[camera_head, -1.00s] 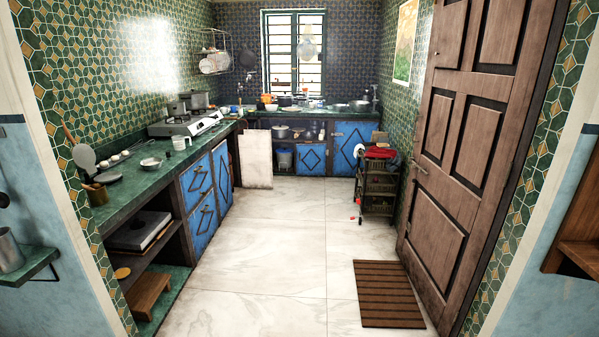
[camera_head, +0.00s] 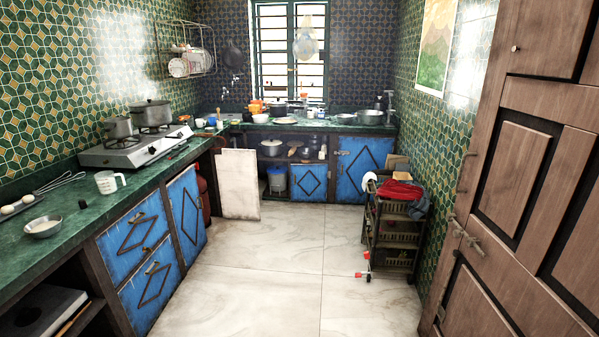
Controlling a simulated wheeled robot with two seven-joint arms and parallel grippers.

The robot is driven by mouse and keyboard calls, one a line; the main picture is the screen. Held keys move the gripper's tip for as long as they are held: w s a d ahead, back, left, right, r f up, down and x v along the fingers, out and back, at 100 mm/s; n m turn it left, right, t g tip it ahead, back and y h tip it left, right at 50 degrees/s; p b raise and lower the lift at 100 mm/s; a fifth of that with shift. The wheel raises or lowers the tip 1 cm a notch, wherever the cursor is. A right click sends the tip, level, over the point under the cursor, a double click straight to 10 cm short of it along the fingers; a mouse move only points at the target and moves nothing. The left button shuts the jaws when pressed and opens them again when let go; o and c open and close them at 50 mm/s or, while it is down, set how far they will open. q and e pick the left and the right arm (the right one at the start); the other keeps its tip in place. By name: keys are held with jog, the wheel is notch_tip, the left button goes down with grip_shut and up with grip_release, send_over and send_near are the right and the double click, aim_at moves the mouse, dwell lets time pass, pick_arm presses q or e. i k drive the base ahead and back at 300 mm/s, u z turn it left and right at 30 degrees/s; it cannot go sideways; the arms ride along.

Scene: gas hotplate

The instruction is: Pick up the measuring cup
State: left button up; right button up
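The measuring cup (camera_head: 109,182) is white with a handle on its right side. It stands upright on the green countertop (camera_head: 62,222) at the left, in front of the gas hotplate (camera_head: 135,147). Nothing touches it that I can see. Neither of my grippers shows in the head view, so I cannot see their state.
Two pots stand on the hotplate. A whisk (camera_head: 60,182), a small metal bowl (camera_head: 43,227) and an egg holder (camera_head: 16,207) lie left of the cup. The pale floor (camera_head: 270,270) is clear. A black cart (camera_head: 393,230) and a wooden door (camera_head: 520,190) bound the right side.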

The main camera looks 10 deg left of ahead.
aim_at(106, 182)
jog(key=u, duration=0.45)
jog(key=i, duration=2.3)
jog(key=u, duration=0.65)
